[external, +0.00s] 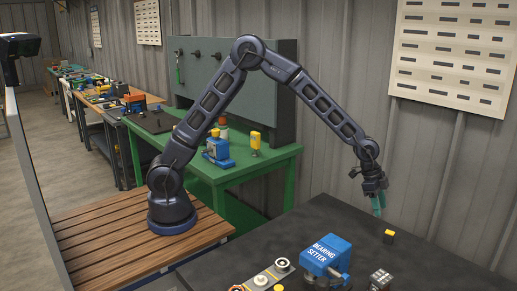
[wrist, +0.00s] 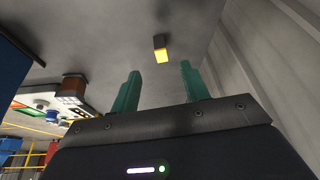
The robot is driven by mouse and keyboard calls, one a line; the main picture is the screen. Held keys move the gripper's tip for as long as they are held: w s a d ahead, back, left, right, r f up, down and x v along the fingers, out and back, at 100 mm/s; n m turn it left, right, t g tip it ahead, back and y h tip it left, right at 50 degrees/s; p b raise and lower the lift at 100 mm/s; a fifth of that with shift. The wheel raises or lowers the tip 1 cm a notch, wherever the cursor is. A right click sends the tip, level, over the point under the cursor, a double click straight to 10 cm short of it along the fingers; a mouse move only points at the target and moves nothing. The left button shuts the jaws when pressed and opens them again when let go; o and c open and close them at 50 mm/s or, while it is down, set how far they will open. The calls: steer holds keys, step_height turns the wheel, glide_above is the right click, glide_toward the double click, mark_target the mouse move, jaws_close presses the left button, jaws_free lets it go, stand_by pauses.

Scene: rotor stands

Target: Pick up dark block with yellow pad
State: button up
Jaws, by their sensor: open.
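The small dark block with a yellow pad (external: 388,237) lies on the dark table top at the right, near the back edge by the wall. In the wrist view the block (wrist: 160,48) shows ahead of my fingers, roughly between their lines, with its yellow face visible. My gripper (external: 379,205) has green fingers and hangs above the table, up and slightly left of the block, apart from it. In the wrist view my gripper (wrist: 159,80) is open, with nothing between its two fingers.
A blue bearing setter (external: 327,254) stands on the dark table (external: 430,255), left of the block. A plate with round parts (external: 262,277) lies at front left. The corrugated wall is close behind the block.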

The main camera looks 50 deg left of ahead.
mark_target(389, 231)
steer(key=x, duration=0.6)
steer(key=shift+s+d+f, duration=0.1)
steer(key=shift+s+d, duration=0.15)
steer(key=shift+d, duration=0.25)
steer(key=shift+w+x, duration=0.15)
steer(key=shift+x, duration=1.25)
steer(key=shift+w+x, duration=0.15)
steer(key=shift+x, duration=1.25)
steer(key=shift+d, duration=0.1)
jaws_close()
